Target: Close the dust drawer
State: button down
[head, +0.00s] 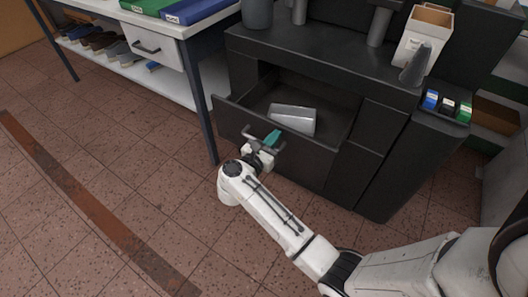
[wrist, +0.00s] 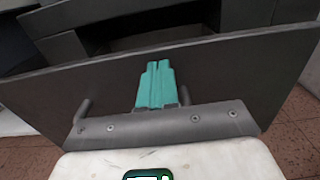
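The dust drawer (head: 305,155) is a dark grey drawer in the black machine cabinet, and it stands pulled out. Its inside is visible from above, with a light grey box-like piece (head: 292,119) lying in it. In the wrist view, the drawer's flat front panel (wrist: 235,75) fills the middle, slightly tilted in the picture. My gripper (head: 272,138) is at the outer face of the drawer front, left of its middle. Its teal fingers (wrist: 157,70) are together with nothing between them, pointing at the panel. I cannot tell whether the tips touch it.
A workbench (head: 190,22) with a white drawer (head: 152,47), folders and shoes on its lower shelf stands at left, its leg near the drawer's left corner. A box (head: 424,42) stands on the cabinet top. The tiled floor (head: 120,170) in front is clear.

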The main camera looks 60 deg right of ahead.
jog(key=d+b, duration=0.7)
jog(key=d, duration=1.8)
jog(key=shift+w+d, duration=0.4)
jog(key=shift+w, duration=0.05)
jog(key=shift+d+r, duration=0.1)
jog(key=shift+r, duration=0.1)
